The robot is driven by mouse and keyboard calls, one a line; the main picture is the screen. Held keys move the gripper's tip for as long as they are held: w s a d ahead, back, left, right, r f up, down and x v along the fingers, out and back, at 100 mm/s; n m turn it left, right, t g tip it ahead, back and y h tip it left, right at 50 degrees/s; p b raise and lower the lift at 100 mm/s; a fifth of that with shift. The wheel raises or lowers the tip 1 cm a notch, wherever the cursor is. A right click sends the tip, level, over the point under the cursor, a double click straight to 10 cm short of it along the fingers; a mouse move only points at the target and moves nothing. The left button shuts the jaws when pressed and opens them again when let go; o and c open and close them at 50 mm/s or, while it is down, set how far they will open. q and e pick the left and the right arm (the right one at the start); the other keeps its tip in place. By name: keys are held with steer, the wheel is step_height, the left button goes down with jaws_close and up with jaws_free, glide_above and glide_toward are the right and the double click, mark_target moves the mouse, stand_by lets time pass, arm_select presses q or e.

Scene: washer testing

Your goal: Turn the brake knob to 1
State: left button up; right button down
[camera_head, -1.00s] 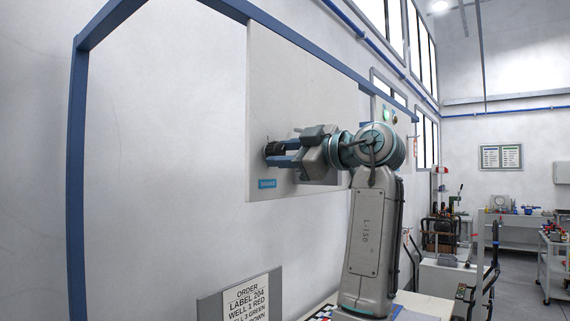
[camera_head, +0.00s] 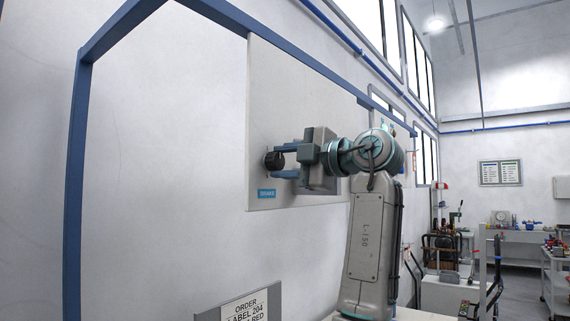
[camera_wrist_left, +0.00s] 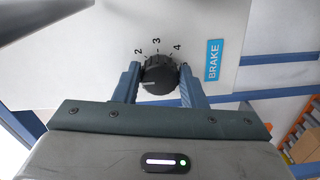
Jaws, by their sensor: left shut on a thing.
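The black brake knob (camera_head: 273,161) sits on the grey wall panel (camera_head: 275,90), above the blue BRAKE label (camera_head: 266,193). My left gripper (camera_head: 281,160) has its two blue fingers on opposite sides of the knob and is shut on it. In the left wrist view the knob (camera_wrist_left: 159,76) is between the fingers of the left gripper (camera_wrist_left: 159,80). Its white line points left in that view. The numerals 2, 3 and 4 show around it. The numeral 1 is not visible. The BRAKE label (camera_wrist_left: 214,60) is to the right. My right gripper is not in view.
A blue frame (camera_head: 78,190) runs up the wall and over the panel. An order sign (camera_head: 245,306) stands low in front. Carts and a workbench (camera_head: 520,236) are far off at the right. The wall left of the panel is bare.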

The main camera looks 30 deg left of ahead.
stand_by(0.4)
arm_select(q)
steer(key=o, duration=1)
steer(key=shift+d+f, duration=0.1)
steer(key=shift+d, duration=0.25)
steer(key=d+b, duration=0.1)
steer(key=d, duration=0.2)
steer(key=d+b, duration=0.1)
steer(key=d, duration=0.2)
steer(key=s+d+b, duration=0.1)
steer(key=d, duration=0.3)
steer(key=shift+b, duration=0.4)
